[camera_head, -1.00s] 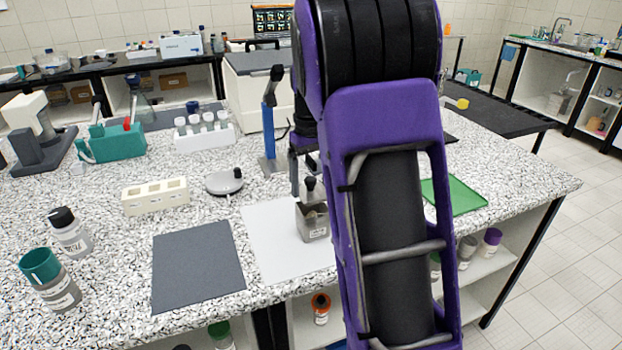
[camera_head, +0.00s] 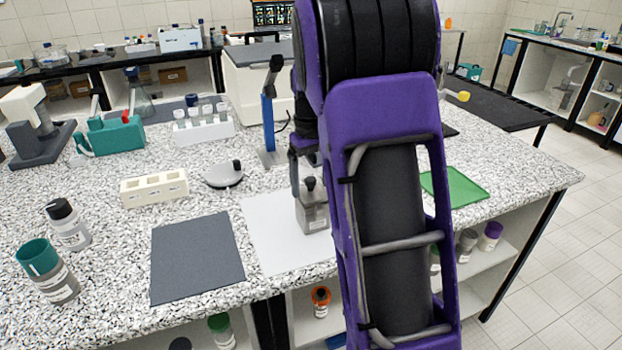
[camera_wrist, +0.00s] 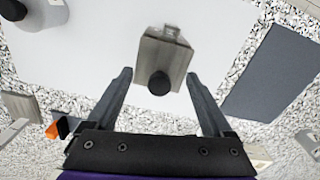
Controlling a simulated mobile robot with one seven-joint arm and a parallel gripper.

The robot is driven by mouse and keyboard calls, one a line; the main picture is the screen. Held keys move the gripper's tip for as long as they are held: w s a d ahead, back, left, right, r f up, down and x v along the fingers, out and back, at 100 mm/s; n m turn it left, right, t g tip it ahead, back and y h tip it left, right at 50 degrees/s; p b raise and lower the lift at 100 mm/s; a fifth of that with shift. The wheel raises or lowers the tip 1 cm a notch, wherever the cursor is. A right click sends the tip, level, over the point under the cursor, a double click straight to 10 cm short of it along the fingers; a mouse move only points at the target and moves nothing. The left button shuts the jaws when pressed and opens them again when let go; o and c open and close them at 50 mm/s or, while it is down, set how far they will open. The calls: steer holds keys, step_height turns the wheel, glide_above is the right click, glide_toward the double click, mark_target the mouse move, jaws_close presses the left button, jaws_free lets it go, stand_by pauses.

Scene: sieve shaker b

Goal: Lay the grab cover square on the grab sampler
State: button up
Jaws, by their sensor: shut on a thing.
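The grab sampler (camera_head: 315,222) is a grey box with a label, upright on the white sheet; its body also shows in the wrist view (camera_wrist: 171,32). The grab cover (camera_wrist: 165,60) is a grey lid with a black knob, seen over the top of the sampler. In the head view, the knob (camera_head: 310,184) stands up above the box. My gripper (camera_wrist: 158,74) is shut on the cover, with one finger on each side of the knob. The exact contact is hard to see. My arm hides part of the sampler's right side in the head view.
A dark grey mat (camera_head: 196,258) lies left of the white sheet (camera_head: 285,257). A round grey lid-like item (camera_head: 223,177), a cream block with holes (camera_head: 155,189) and a blue stand (camera_head: 268,125) are behind. A green tray (camera_head: 458,188) lies right of my arm.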

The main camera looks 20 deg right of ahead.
steer(key=shift+f, duration=0.5)
stand_by(0.9)
steer(key=o, duration=1.1)
steer(key=shift+o, duration=0.2)
steer(key=shift+r, duration=0.1)
step_height(320, 180, up, 4)
steer(key=p, duration=0.4)
steer(key=shift+r, duration=1.4)
